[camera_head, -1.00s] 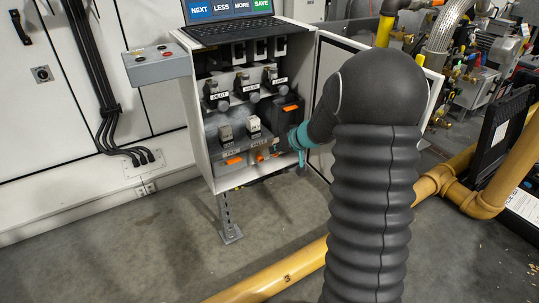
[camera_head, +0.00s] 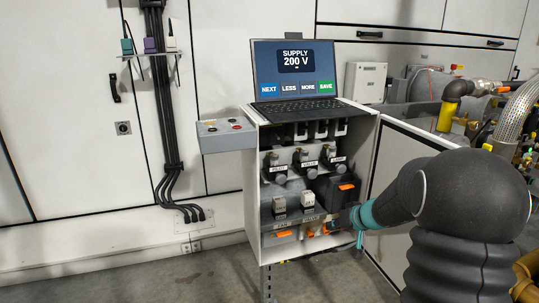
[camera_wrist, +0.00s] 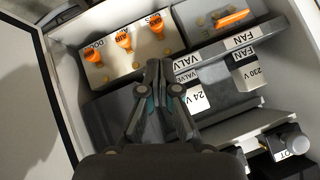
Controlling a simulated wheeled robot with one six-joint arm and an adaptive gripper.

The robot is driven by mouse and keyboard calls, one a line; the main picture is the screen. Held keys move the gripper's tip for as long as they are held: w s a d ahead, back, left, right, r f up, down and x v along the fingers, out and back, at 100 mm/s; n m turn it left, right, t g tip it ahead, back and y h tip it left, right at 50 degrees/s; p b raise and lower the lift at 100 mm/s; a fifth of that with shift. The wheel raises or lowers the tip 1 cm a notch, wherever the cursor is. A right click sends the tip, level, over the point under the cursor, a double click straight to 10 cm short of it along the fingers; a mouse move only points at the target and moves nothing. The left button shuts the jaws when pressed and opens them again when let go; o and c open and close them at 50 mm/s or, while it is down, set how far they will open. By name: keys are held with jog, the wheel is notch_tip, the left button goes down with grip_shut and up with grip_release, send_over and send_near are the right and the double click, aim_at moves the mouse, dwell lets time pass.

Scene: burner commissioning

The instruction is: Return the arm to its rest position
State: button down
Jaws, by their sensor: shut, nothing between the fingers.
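My arm (camera_head: 470,205), with its dark sleeve and teal wrist, reaches in from the right in the head view to the lower right of an open control cabinet (camera_head: 253,190). My gripper (camera_wrist: 155,68) is shut and empty in the wrist view. Its fingertips point toward a grey block with several orange knobs (camera_wrist: 124,40) inside the cabinet. Whether the tips touch anything is unclear. In the head view the fingers are small and partly lost against the dark parts.
A laptop (camera_head: 294,75) showing "SUPPLY 200 V" stands on the cabinet. A grey button box (camera_head: 225,135) juts out on its left. The open cabinet door (camera_head: 385,160) stands close beside my arm. Labelled plugs, VALVE and FAN (camera_wrist: 243,50), fill the interior. Pipes lie at right.

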jog(key=s+a+r+m+g+p, duration=0.1)
jog(key=s+a+m+g, duration=0.15)
jog(key=s, duration=0.65)
jog(key=s+a+r+m+g+p, duration=0.1)
jog(key=s+a+g, duration=0.2)
jog(key=s, duration=0.5)
jog(key=s+a+r+n+t+h+p, duration=0.3)
jog(key=s+r+p, duration=0.3)
jog(key=s+r, duration=1.1)
jog(key=shift+s+a+r+h, duration=0.25)
jog(key=shift+s+h, duration=0.55)
jog(key=shift+s, duration=0.4)
